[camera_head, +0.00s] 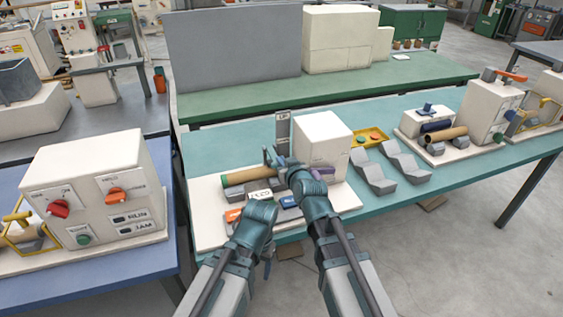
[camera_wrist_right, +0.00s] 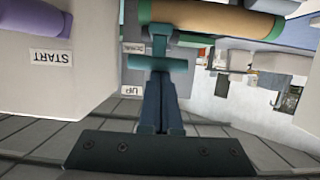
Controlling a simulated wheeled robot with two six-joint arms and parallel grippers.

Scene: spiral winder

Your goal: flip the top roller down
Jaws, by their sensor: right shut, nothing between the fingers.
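The tan roller with a green end (camera_head: 250,175) lies across the machine on the white base, left of the white box (camera_head: 322,140). It also crosses the top of the right wrist view (camera_wrist_right: 215,17). My right gripper (camera_head: 276,158) is at the roller's right end, beside the upright grey plate (camera_head: 283,128). In the right wrist view its dark fingers (camera_wrist_right: 163,105) are shut and empty. A teal crossbar (camera_wrist_right: 157,63) sits just past their tips, below the roller; contact is unclear. My left arm is low at the machine's front, and its fingers are not clear.
An UP label (camera_wrist_right: 132,90) and a START label (camera_wrist_right: 52,57) by a purple button (camera_wrist_right: 40,18) show close by. Grey angled blocks (camera_head: 373,172) and a yellow tray (camera_head: 369,137) lie to the right. Another machine (camera_head: 95,190) stands on the blue table at left.

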